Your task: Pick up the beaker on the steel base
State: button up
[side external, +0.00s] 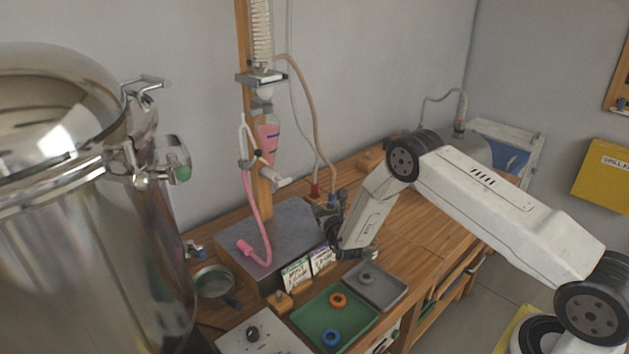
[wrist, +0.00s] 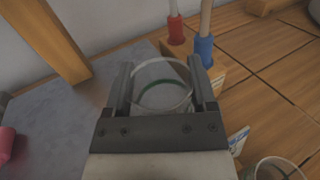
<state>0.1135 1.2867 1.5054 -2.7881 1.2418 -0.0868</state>
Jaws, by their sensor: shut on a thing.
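The clear glass beaker, with a green ring showing inside it, is between my fingers in the wrist view (wrist: 162,92). My gripper (wrist: 160,78) is shut on it, one finger on each side. In the side view, my gripper (side external: 328,212) is at the right end of the grey steel base (side external: 285,222), and the beaker is mostly hidden by it. The steel base also shows in the wrist view (wrist: 60,120), below and left of the beaker. I cannot tell whether the beaker touches the base.
A wooden post (side external: 262,190) rises behind, with a pink-filled separator (side external: 268,138) and a pink hose (side external: 253,215). Red and blue hose fittings (wrist: 204,50) stand close behind the beaker. Label cards (side external: 308,266), a green tray (side external: 310,318) and a grey tray (side external: 385,296) lie in front. A large steel boiler (side external: 90,230) fills the left.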

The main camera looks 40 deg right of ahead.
jog(key=s+a+r, duration=0.2)
jog(key=s+r, duration=0.9)
jog(key=s, duration=0.2)
jog(key=shift+s+a, duration=0.2)
jog(key=shift+s, duration=0.2)
dwell(0.4)
